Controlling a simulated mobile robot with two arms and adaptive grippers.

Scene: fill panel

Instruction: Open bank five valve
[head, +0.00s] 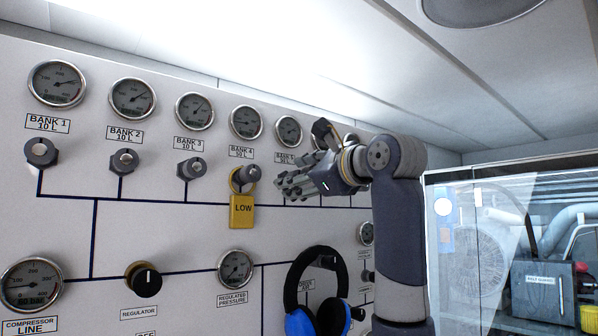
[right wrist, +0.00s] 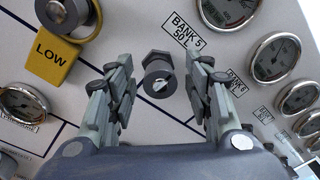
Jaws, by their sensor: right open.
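In the head view my right gripper (head: 300,181) is at the panel below the BANK 5 label (head: 287,158) and hides the knob. My left gripper is not in view.
A yellow LOW tag (head: 242,211) hangs on the bank 4 valve (head: 245,175), left of my right gripper. Gauges (head: 245,122) line the panel above the valves. A glass enclosure (head: 500,215) stands at the right.

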